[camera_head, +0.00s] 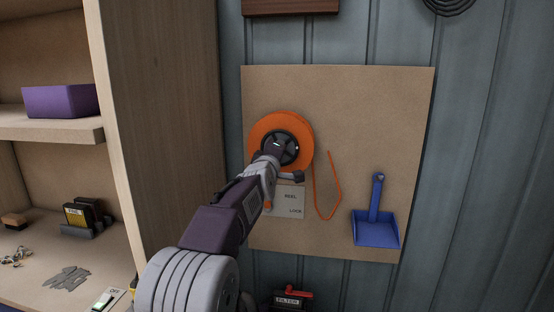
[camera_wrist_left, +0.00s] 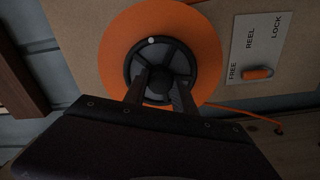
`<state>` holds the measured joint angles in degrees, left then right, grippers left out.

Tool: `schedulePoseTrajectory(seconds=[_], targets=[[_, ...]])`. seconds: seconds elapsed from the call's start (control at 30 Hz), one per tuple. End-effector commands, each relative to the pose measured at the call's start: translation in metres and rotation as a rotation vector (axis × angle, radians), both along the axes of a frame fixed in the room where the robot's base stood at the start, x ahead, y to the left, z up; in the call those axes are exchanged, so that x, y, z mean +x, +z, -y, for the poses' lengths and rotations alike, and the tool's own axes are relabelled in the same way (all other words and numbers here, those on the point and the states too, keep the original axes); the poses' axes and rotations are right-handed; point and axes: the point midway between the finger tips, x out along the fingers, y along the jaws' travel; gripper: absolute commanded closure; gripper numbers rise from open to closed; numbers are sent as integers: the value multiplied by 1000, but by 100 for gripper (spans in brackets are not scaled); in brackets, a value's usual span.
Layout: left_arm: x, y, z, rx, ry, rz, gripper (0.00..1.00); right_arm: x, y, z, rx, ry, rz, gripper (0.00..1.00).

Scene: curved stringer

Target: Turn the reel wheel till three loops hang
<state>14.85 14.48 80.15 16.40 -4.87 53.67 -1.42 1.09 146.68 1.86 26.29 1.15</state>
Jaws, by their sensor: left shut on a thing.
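The orange reel (camera_head: 263,127) hangs on a brown board, with a dark spoked wheel (camera_head: 291,143) at its centre. My left gripper (camera_head: 277,155) reaches up to the wheel. In the left wrist view its two fingers (camera_wrist_left: 160,98) are shut around the wheel's hub, and a small white dot shows on the wheel's rim (camera_wrist_left: 151,40). One narrow loop of orange cord (camera_head: 317,190) hangs right of the reel. My right gripper is not in view.
A blue dustpan (camera_head: 376,232) hangs at the lower right of the board (camera_head: 345,90). A wooden shelf unit (camera_head: 165,100) stands close on the left with a purple box (camera_head: 60,101). A FILTER box (camera_head: 288,300) is below the board.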

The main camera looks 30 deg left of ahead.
Motion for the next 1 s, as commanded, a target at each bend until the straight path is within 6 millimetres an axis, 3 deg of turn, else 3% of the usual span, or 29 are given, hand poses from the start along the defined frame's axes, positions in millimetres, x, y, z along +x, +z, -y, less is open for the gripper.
schedulePoseTrajectory(seconds=[1.0], targets=[[0, -2, 0, -848, 0, 244, 100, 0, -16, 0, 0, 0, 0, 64]])
